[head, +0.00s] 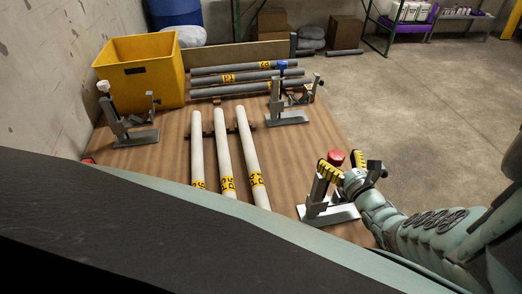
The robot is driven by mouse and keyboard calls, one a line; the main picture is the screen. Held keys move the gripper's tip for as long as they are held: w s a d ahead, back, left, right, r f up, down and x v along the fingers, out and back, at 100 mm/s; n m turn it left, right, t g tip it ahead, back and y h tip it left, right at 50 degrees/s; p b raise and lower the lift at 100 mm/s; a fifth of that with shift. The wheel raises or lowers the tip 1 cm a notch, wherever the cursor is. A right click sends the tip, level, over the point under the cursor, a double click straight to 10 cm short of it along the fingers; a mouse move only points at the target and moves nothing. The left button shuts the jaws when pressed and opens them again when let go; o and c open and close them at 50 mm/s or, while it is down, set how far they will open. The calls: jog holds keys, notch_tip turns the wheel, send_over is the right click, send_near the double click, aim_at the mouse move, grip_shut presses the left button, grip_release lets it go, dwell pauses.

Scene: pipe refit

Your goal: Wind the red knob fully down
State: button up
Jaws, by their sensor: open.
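The red knob (336,158) tops a grey metal clamp stand (316,199) near the right edge of the wooden table. My gripper (349,168) is open, with its yellow-padded fingers on either side of the red knob. The knob shows between and just behind the fingers; whether they touch it cannot be told. The arm reaches in from the right, and the gripper hides part of the stand and the lower part of the knob.
A clamp with a blue knob (282,66) stands at the back, one with a white knob (103,87) at the left. White pipes (223,150) lie mid-table, grey pipes (246,77) behind. A yellow bin (140,70) stands back left. The floor (440,110) at right is clear.

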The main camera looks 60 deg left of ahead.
jog(key=shift+w+a, duration=0.1)
jog(key=shift+a, duration=0.55)
jog(key=shift+c, duration=0.2)
jog(key=c, duration=1.1)
jog(key=shift+w+d, duration=0.1)
jog(key=shift+c, duration=0.2)
jog(key=shift+n+g+b, duration=0.3)
jog(key=shift+b, duration=0.3)
